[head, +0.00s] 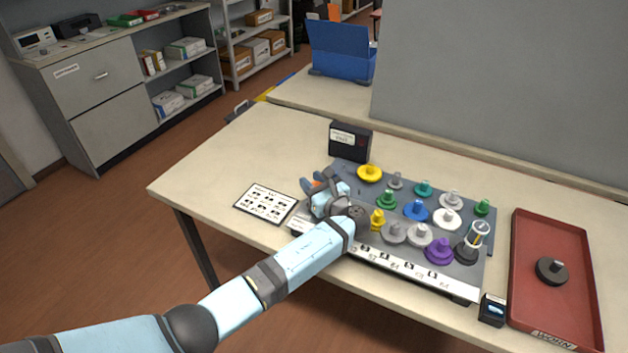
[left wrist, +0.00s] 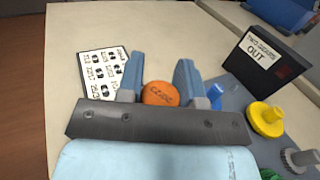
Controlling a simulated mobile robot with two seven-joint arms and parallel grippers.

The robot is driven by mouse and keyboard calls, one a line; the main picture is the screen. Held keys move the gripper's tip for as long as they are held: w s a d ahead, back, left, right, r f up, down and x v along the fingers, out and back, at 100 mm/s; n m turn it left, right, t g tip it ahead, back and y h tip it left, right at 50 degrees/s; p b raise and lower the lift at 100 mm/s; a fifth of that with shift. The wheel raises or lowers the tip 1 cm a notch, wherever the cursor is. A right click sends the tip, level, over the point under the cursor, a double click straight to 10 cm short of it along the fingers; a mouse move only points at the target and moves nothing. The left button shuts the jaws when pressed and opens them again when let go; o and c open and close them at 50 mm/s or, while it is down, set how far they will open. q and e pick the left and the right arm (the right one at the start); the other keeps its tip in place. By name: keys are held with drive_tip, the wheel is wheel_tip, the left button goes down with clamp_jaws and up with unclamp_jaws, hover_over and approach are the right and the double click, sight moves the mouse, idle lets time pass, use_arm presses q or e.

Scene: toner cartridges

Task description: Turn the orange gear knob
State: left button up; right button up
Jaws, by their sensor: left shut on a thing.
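The orange gear knob (left wrist: 160,93) shows in the left wrist view as a round orange top with dark lettering, between the two blue fingers of my left gripper (left wrist: 159,82). My left gripper is shut on it. In the head view my left gripper (head: 320,181) is at the far left part of the grey gear board (head: 345,172), and only a small bit of orange shows between its fingers. The lower part of the knob is hidden by the gripper. My right gripper is not in view.
Several coloured gears stand on the board, with a yellow one (head: 370,173) close by. A black box (head: 349,141) stands behind it. A printed card (head: 266,203) lies to the left. A red tray (head: 556,235) with a black gear (head: 551,270) lies at the right.

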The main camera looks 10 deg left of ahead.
use_arm(q)
drive_tip(key=shift+a+n+g+y, duration=0.1)
drive_tip(key=shift+n+g+y, duration=0.5)
drive_tip(key=shift+g, duration=0.1)
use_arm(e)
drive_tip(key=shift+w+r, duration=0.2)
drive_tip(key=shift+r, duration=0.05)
use_arm(q)
drive_tip(key=o, duration=0.9)
drive_tip(key=shift+s, duration=0.1)
drive_tip(key=v, duration=1.2)
drive_tip(key=shift+s+d, duration=0.25)
drive_tip(key=shift+d, duration=0.05)
drive_tip(key=shift+s+d, duration=0.3)
drive_tip(key=shift+d, duration=0.05)
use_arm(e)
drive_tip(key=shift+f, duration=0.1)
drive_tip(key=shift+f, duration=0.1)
